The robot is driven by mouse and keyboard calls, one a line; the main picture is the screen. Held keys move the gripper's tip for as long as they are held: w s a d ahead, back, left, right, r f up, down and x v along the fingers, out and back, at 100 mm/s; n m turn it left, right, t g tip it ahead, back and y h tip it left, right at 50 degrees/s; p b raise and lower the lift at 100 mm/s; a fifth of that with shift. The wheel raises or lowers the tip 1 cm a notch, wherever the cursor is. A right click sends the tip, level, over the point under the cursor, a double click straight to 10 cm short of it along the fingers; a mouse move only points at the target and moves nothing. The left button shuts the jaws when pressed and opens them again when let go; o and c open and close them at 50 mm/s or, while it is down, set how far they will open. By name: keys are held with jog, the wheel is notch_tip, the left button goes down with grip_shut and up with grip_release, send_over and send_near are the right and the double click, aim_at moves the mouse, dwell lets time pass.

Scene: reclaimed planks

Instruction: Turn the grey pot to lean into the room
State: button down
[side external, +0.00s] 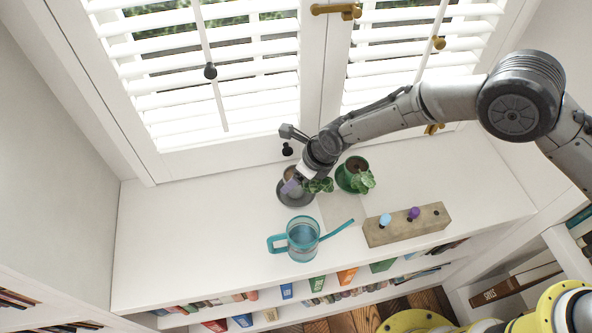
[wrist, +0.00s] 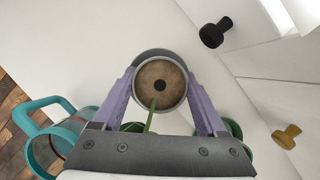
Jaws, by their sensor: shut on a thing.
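The grey pot (wrist: 177,104) stands at the grey saucer (side external: 288,203) on the white sill, below the shutters. In the wrist view it is round, with brown soil and a dark centre. My gripper (side external: 297,184) has its purple fingers on either side of the pot and is shut on it; the wrist view also shows my gripper (wrist: 160,82) this way. The plant's green leaves (side external: 319,186) spread to the right of the pot in the side view. Its stem (wrist: 151,117) runs toward the gripper's palm. Whether the pot rests on the saucer or is slightly raised cannot be told.
A green pot (side external: 346,178) with a leafy plant stands close to the right. A teal watering can (side external: 302,240) stands in front, spout to the right. A wooden block (side external: 385,234) with blue and purple knobs lies front right. The sill's left part is clear.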

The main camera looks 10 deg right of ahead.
jog(key=shift+w+f, duration=0.1)
jog(key=shift+f, duration=0.35)
jog(key=shift+c, duration=0.7)
grip_release()
jog(key=shift+o, duration=0.7)
jog(key=shift+f, duration=0.1)
